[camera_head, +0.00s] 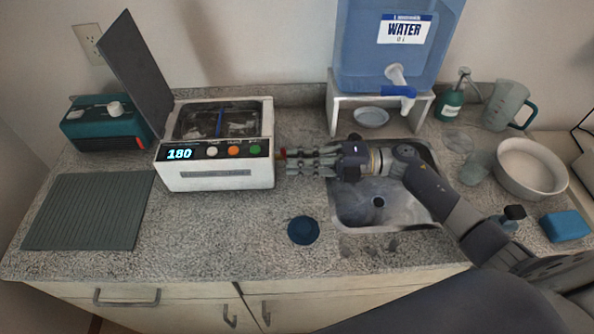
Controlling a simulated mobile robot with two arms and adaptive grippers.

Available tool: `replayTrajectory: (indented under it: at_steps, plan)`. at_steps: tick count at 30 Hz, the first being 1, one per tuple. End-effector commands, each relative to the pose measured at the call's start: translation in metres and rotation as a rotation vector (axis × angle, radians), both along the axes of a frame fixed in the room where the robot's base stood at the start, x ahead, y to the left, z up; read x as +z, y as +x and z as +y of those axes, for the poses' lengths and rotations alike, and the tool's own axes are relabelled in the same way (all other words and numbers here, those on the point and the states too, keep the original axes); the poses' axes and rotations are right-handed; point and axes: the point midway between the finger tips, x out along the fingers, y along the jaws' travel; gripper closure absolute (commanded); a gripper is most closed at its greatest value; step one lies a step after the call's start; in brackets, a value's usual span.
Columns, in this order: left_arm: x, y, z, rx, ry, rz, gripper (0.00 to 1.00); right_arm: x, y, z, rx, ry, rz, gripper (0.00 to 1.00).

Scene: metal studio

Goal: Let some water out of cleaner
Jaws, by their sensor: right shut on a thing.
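The white cleaner (215,183) stands on the counter left of the sink. Its dark lid (135,70) is raised. Its lit display reads 180, beside several round buttons, and items lie inside its tank. My right gripper (287,161) reaches in from the right, level with the cleaner's right side. It is shut on a small red knob (281,154) on that side, mostly hidden by the fingers. Whether water is flowing there cannot be seen. My left gripper is not in view.
The sink (350,215) lies under my right arm. A blue water tank (355,45) on a white stand (335,115) is behind it. A blue round lid (303,230) lies in front. A grey ribbed mat (90,210) is left; a white bowl (530,185) is right.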

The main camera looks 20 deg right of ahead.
Motion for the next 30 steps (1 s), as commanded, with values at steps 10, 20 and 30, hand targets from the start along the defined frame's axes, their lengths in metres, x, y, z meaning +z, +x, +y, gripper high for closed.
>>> replayTrajectory:
  at_steps: [10,20,30]
  plan:
    - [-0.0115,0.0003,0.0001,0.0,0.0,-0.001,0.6,-0.001,0.0003,-0.0026,0.043,-0.004,0.003,1.0]
    - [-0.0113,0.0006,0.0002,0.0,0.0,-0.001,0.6,-0.0009,0.0002,-0.0025,0.042,-0.003,0.003,0.7]
    - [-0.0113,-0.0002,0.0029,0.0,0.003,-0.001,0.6,-0.0008,-0.0009,-0.0077,0.041,-0.003,0.003,0.7]
